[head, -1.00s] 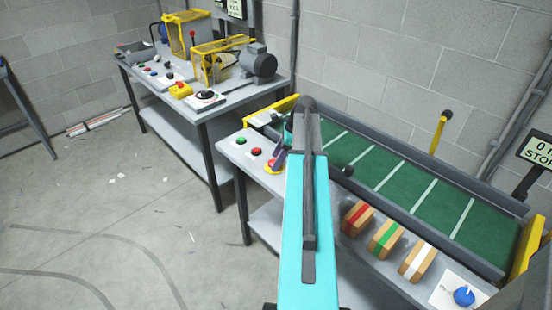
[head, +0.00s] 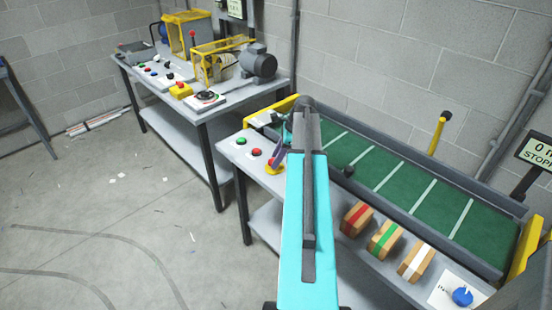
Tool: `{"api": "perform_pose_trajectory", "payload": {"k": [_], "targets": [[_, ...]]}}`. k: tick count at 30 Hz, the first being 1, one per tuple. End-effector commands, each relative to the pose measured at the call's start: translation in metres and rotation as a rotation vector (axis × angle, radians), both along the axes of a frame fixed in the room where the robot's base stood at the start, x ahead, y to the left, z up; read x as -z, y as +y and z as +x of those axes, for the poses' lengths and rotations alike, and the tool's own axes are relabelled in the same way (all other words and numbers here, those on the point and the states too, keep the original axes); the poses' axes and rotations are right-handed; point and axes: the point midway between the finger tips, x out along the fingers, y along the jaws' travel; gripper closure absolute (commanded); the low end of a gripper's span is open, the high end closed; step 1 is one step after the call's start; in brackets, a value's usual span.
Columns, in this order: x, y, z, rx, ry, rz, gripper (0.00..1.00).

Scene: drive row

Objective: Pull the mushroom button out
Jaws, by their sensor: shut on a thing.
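The mushroom button is red on a yellow base (head: 275,169). It sits on the front left of the near grey table, right of a green button (head: 241,141) and a red button (head: 256,152). My gripper (head: 272,158) is at the mushroom button, its dark fingers reaching down from the left of my arm. It is shut on the button's head, which is mostly hidden behind the fingers and the arm.
A green conveyor (head: 400,178) with white stripes runs behind my arm. Three wooden blocks (head: 385,239) and a blue knob (head: 462,296) lie along the table's front. A second table (head: 215,108) with guarded machines stands at the back left. Open floor lies left.

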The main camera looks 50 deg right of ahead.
Motion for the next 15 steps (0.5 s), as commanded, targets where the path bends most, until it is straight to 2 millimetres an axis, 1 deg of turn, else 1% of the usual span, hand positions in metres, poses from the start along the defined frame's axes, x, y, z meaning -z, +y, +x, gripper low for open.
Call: {"api": "perform_pose_trajectory", "payload": {"k": [1, 3, 13, 14, 15], "targets": [[-0.0062, -0.0004, 0.0002, 0.000, -0.001, -0.001, 1.00], [-0.0084, -0.0003, 0.0002, 0.000, -0.001, -0.001, 1.00], [-0.0102, -0.0008, 0.0010, 0.001, -0.005, -0.002, 1.00], [-0.0103, -0.0009, 0.0011, 0.001, -0.005, -0.002, 0.59], [-0.0104, -0.0008, 0.0012, 0.001, -0.005, -0.002, 0.52]]}}
